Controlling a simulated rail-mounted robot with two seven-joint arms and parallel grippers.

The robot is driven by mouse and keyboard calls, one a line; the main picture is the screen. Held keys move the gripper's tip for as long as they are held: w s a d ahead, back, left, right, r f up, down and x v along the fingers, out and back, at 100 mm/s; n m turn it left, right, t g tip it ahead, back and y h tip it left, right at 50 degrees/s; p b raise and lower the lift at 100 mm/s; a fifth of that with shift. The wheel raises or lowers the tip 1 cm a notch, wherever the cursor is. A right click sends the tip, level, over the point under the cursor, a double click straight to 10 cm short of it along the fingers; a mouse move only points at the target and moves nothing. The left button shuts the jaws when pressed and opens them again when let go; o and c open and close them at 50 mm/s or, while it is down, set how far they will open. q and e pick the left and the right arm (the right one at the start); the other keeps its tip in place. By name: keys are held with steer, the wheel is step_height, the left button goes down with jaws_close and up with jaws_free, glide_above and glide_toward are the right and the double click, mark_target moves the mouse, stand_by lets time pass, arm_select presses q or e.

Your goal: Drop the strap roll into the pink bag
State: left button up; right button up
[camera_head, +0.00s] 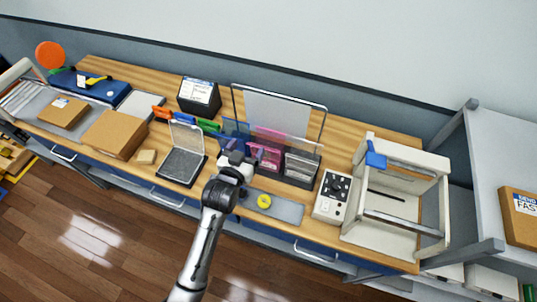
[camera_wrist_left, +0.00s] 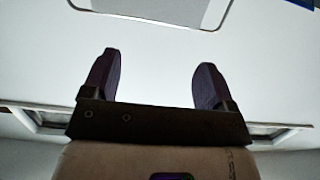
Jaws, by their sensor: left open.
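The pink bag (camera_head: 269,148) stands upright in a dark holder in the middle of the bench, between a blue bag (camera_head: 236,131) and a clear one (camera_head: 302,163). A yellow roll (camera_head: 264,201), which looks like the strap roll, lies on a grey mat (camera_head: 287,210) in front of the holder. My left gripper (camera_head: 238,153) is just in front of the blue and pink bags, left of and behind the roll. In the left wrist view its two dark fingers (camera_wrist_left: 157,80) are spread with nothing between them. Neither roll nor bag shows there. My right gripper is not in view.
A clear-lidded case (camera_head: 183,165) lies left of the gripper, with cardboard boxes (camera_head: 114,134) farther left. A white control box (camera_head: 332,196) and a cream frame (camera_head: 397,196) stand to the right. A clear upright panel (camera_head: 279,108) rises behind the bags.

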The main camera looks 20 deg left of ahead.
arm_select(q)
steer(key=shift+s+r, duration=0.2)
steer(key=shift+s, duration=0.8)
